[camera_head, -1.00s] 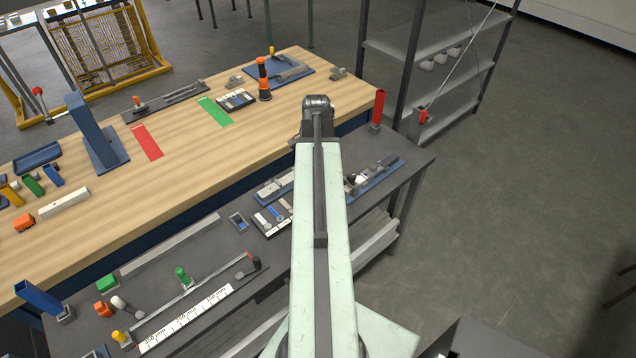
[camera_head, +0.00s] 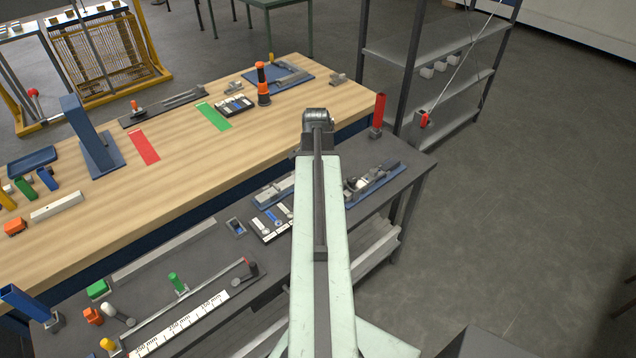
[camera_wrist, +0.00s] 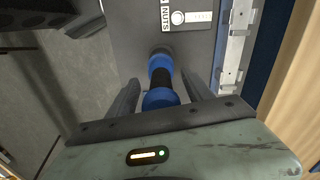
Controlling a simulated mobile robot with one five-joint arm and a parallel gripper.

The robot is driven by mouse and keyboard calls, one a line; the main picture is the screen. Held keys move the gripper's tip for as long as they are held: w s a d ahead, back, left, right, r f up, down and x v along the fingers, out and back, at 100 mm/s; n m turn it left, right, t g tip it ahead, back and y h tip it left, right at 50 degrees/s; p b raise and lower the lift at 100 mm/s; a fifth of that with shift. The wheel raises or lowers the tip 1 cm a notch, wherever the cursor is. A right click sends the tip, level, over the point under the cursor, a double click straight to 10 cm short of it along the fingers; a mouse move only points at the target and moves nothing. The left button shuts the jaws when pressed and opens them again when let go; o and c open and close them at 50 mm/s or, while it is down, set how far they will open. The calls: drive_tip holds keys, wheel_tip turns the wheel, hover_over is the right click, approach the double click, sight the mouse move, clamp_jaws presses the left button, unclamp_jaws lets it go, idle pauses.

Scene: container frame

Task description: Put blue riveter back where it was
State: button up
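In the wrist view, the blue riveter (camera_wrist: 161,76) shows as a blue shape with a black middle band. It lies between the two dark fingers of my gripper (camera_wrist: 160,80). A gap shows on each side of it, so the fingers look open around it and apart from it. Its lower end is hidden behind the gripper's body. In the head view, my arm hides my gripper and the blue riveter. An orange and black riveter (camera_head: 263,84) stands upright on the wooden bench (camera_head: 190,150).
The grey side bench (camera_head: 215,265) holds a ruler strip, small coloured parts and dark trays. A red holder (camera_head: 378,113) stands at its far corner. A metal shelf (camera_head: 440,55) stands behind. The wrist view shows a grey surface with a NUTS label (camera_wrist: 165,15). Floor at right is clear.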

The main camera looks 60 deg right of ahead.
drive_tip(key=shift+r, duration=0.1)
wheel_tip(320, 180, up, 13)
drive_tip(key=p, duration=1.3)
drive_tip(key=shift+w+a, duration=0.1)
drive_tip(key=w+a+n, duration=0.5)
drive_tip(key=w+a, duration=0.2)
drive_tip(key=a, duration=0.4)
drive_tip(key=w+a+n, duration=0.4)
drive_tip(key=w+a, duration=0.3)
drive_tip(key=a, duration=0.4)
drive_tip(key=w+a+n, duration=0.5)
drive_tip(key=w+a, duration=0.2)
drive_tip(key=a, duration=0.4)
drive_tip(key=a+n, duration=0.5)
drive_tip(key=a, duration=1.1)
drive_tip(key=shift+w+n, duration=0.2)
drive_tip(key=shift+n, duration=0.2)
